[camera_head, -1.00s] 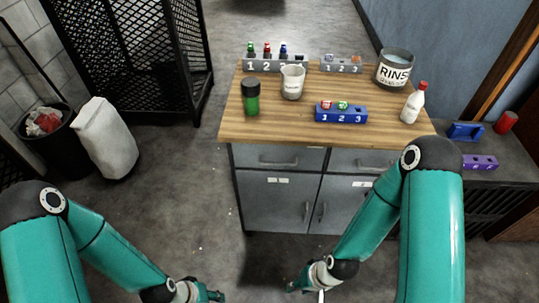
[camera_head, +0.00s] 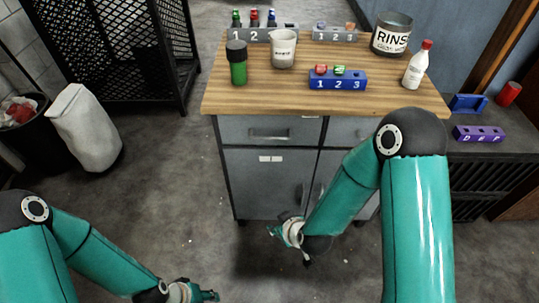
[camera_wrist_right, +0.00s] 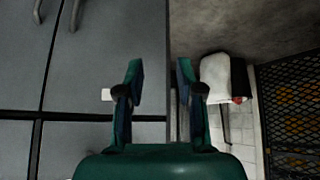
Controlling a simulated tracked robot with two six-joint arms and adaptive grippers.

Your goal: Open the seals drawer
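The cabinet front has two drawers side by side at the top. The left drawer (camera_head: 270,131) is shut and has a horizontal bar handle (camera_head: 270,136). The right drawer (camera_head: 345,130) also looks shut, and my right arm covers part of it. No readable label shows which one holds seals. My right gripper (camera_head: 273,231) is low in front of the left cabinet door (camera_head: 262,185), below the drawers. In the right wrist view its fingers (camera_wrist_right: 160,68) are apart with nothing between them. My left gripper (camera_head: 212,296) is at the bottom edge, far from the cabinet; its fingers are too small to judge.
A white bin (camera_head: 86,128) stands left. The floor before the cabinet is open.

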